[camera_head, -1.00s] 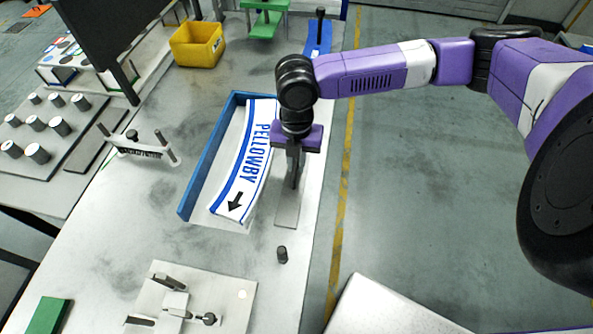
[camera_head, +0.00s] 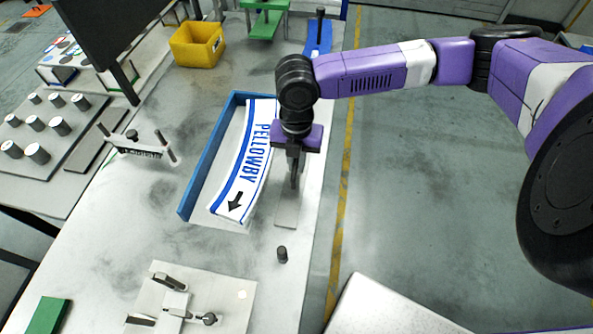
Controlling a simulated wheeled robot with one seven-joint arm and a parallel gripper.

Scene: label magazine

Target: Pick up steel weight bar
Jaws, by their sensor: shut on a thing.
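My gripper (camera_head: 293,178) points down over the right side of the bench, just right of the blue-edged tray. It is shut on a slim dark grey bar, the steel weight bar (camera_head: 296,170), which is mostly hidden by the fingers. A flat light grey strip (camera_head: 287,213) lies on the bench below and in front of the gripper. I cannot tell whether the bar touches it.
The blue tray (camera_head: 199,172) holds curved white PELLOWBY labels (camera_head: 233,200). A small dark knob (camera_head: 282,254) stands in front of the strip. A fixture plate (camera_head: 237,305) is at the front. A yellow bin (camera_head: 193,50) stands at the back left.

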